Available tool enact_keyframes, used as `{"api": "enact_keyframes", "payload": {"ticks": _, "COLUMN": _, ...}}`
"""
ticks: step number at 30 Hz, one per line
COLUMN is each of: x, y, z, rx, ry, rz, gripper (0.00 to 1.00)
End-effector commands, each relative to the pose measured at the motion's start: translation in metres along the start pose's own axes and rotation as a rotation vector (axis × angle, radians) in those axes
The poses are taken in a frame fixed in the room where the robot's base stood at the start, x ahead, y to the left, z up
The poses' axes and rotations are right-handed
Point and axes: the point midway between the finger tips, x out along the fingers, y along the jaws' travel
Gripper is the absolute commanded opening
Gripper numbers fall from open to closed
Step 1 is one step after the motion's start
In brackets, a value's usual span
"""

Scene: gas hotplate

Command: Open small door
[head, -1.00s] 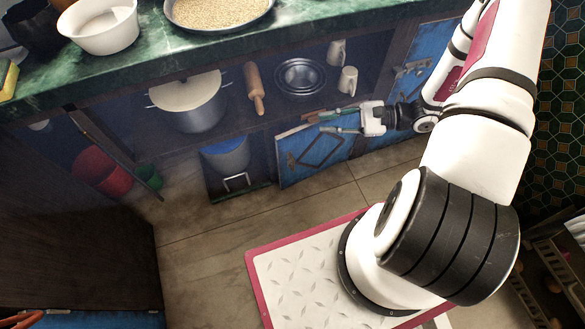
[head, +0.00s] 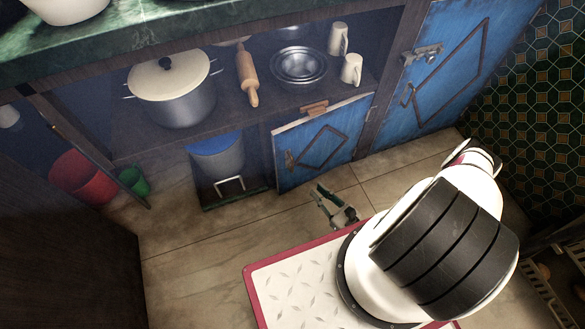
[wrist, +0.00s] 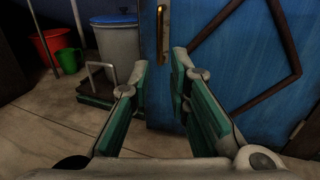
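The small blue door (head: 335,135) is in the lower cabinet, under the shelf. It has a dark diamond-shaped moulding and a small upright handle (head: 288,160) near its left edge. It looks shut or nearly so; I cannot tell if there is a slight gap. In the wrist view, the door (wrist: 235,75) fills the right side, and its brass handle (wrist: 161,35) stands just beyond the fingertips, near the middle. My gripper (head: 325,193) is low in front of the door, apart from it. In the wrist view, my gripper (wrist: 160,72) has its green-padded fingers apart with nothing between them.
A grey bin with a blue rim (head: 218,155) stands left of the door on a low base with a wire handle. Red (head: 82,177) and green (head: 133,181) buckets are farther left. A larger blue door (head: 450,65) is at right. The floor before the small door is clear.

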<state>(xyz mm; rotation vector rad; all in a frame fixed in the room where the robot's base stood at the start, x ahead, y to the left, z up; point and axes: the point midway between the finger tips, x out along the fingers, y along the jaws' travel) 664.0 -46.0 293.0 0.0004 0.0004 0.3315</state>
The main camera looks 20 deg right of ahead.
Motion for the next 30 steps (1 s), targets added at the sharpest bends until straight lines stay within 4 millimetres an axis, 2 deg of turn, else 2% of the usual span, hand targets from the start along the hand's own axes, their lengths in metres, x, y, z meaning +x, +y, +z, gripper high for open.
{"api": "enact_keyframes", "payload": {"ticks": 5, "x": 0.019, "y": 0.0, "z": 0.0, "rx": -0.001, "ry": -0.003, "rz": 0.001, "gripper": 0.17}}
{"api": "enact_keyframes", "payload": {"ticks": 15, "x": 0.084, "y": 0.001, "z": -0.001, "rx": -0.001, "ry": -0.003, "rz": 0.004, "gripper": 0.17}}
{"api": "enact_keyframes", "payload": {"ticks": 21, "x": 0.116, "y": 0.0, "z": -0.001, "rx": -0.001, "ry": -0.002, "rz": 0.003, "gripper": 0.17}}
{"api": "enact_keyframes", "payload": {"ticks": 24, "x": 0.127, "y": 0.001, "z": 0.0, "rx": -0.001, "ry": -0.002, "rz": 0.004, "gripper": 0.17}}
{"api": "enact_keyframes", "payload": {"ticks": 30, "x": 0.136, "y": 0.0, "z": 0.001, "rx": -0.001, "ry": -0.001, "rz": 0.001, "gripper": 0.17}}
